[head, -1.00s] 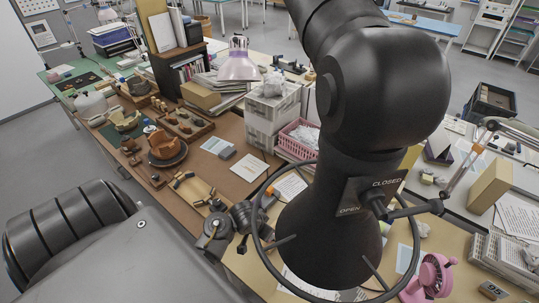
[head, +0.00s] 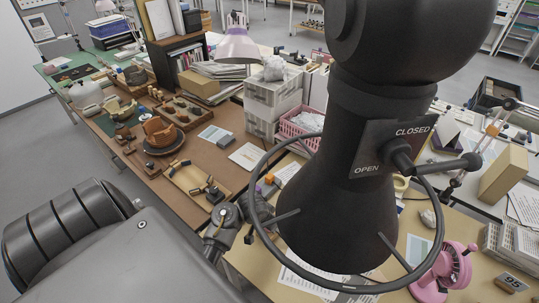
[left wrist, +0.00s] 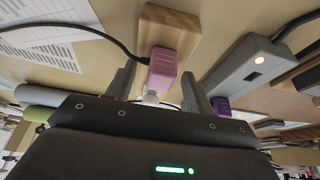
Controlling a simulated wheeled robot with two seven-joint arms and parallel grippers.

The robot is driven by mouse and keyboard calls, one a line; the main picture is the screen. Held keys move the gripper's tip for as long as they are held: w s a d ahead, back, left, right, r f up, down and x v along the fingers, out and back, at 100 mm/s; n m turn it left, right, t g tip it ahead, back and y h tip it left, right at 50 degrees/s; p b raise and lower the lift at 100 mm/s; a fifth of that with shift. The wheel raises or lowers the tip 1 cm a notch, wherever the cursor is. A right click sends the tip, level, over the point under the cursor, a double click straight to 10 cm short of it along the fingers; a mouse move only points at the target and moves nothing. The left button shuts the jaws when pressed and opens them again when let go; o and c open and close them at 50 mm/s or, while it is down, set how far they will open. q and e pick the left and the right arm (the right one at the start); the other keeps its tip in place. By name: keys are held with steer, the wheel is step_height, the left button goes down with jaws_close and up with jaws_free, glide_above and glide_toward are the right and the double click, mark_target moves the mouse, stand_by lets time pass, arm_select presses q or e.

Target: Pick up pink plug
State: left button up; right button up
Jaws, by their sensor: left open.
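The pink plug (left wrist: 163,72) shows in the left wrist view, with its pale front end toward my gripper. A black cord runs from it to the upper left. A wooden block (left wrist: 168,30) is directly behind it. My left gripper (left wrist: 158,82) is open, with one dark finger on each side of the plug; I see no clear contact. I cannot make out the plug or the left gripper's fingers in the head view, where large dark shapes cover the middle. My right gripper is not in view.
In the left wrist view, a grey device with a lit lamp (left wrist: 245,65) is close on the right, with a purple item (left wrist: 220,104) nearby. Printed paper (left wrist: 45,50) is on the left. In the head view, a pink fan (head: 445,272) stands at the lower right.

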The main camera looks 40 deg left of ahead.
arm_select(q)
steer(key=shift+f, duration=0.15)
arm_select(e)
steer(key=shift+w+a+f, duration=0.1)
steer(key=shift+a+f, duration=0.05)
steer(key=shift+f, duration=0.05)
arm_select(q)
steer(key=c, duration=1)
steer(key=shift+c, duration=0.2)
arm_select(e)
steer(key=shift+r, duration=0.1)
